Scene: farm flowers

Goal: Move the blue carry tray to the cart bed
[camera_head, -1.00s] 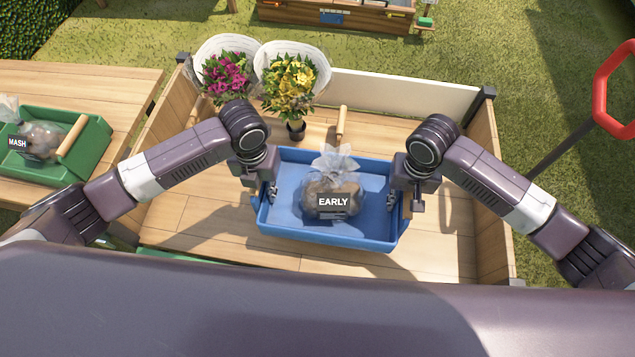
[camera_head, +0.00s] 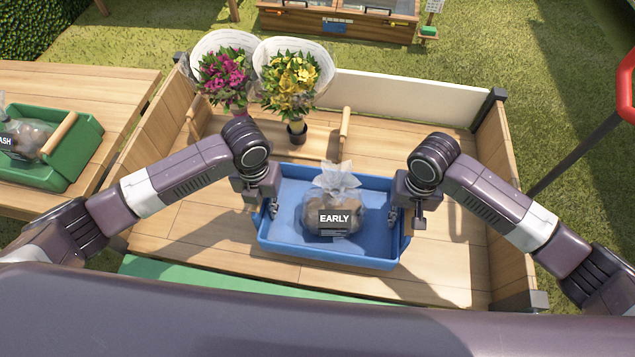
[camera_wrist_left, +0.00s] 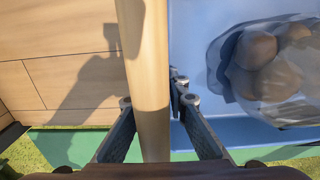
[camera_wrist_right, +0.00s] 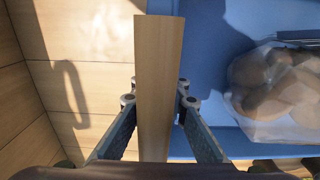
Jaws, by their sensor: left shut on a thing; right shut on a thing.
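The blue carry tray (camera_head: 345,256) is over the wooden cart bed (camera_head: 200,228), near its front middle. A clear bag of brown potatoes labelled EARLY (camera_head: 334,212) lies in it. My left gripper (camera_head: 270,208) is at the tray's left side and shut on a wooden handle (camera_wrist_left: 145,70). My right gripper (camera_head: 398,212) is at the tray's right side and shut on another wooden handle (camera_wrist_right: 158,80). The wrist views show boards and shadows beside the tray; I cannot tell whether its base touches the boards.
A green tray (camera_head: 75,155) sits on the left table (camera_head: 110,88). Bare boards lie left and right of the blue tray. A red cart handle (camera_head: 626,85) is right.

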